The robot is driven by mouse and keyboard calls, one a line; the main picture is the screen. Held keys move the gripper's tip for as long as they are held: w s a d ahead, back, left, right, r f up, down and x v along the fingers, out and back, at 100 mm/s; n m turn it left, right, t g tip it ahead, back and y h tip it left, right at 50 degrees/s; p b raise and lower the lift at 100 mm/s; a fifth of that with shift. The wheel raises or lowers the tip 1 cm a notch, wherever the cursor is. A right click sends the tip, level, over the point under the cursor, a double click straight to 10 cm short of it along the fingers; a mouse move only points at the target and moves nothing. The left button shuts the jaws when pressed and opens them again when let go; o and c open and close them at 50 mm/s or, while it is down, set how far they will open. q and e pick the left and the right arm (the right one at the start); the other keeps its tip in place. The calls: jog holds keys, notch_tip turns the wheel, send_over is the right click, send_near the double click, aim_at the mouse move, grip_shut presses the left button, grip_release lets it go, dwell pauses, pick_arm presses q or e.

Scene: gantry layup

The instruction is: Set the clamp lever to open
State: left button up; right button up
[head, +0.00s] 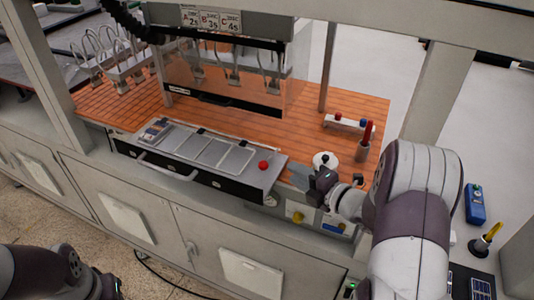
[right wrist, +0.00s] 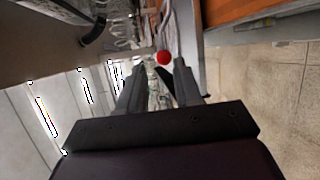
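A red ball knob (head: 263,165) stands at the right end of the black-fronted tray unit (head: 225,183); it looks like the end of the clamp lever, but I cannot make out the lever's angle. In the right wrist view the red knob (right wrist: 163,57) lies beyond my right gripper's fingertips, roughly in line with the gap between them. My right gripper (head: 308,180) is to the right of the knob in the head view, apart from it. Its fingers (right wrist: 156,82) are spread and nothing is held. My left arm shows at the lower left; its gripper is out of frame.
A white dome with a black top (head: 325,158) stands just behind my right gripper. A red-and-blue-knobbed rack (head: 345,123) and a red-handled tool in a holder (head: 365,143) are farther back. A clear-fronted frame (head: 230,75) stands over the orange surface (head: 300,125).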

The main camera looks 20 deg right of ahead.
aim_at(268, 158)
jog(key=p+x, duration=0.3)
jog(key=x, duration=0.7)
jog(key=shift+w, duration=0.3)
jog(key=shift+w+a+f+p, duration=0.2)
jog(key=shift+w+a+p, duration=0.1)
jog(key=shift+w, duration=0.1)
jog(key=shift+d, duration=0.1)
grip_shut()
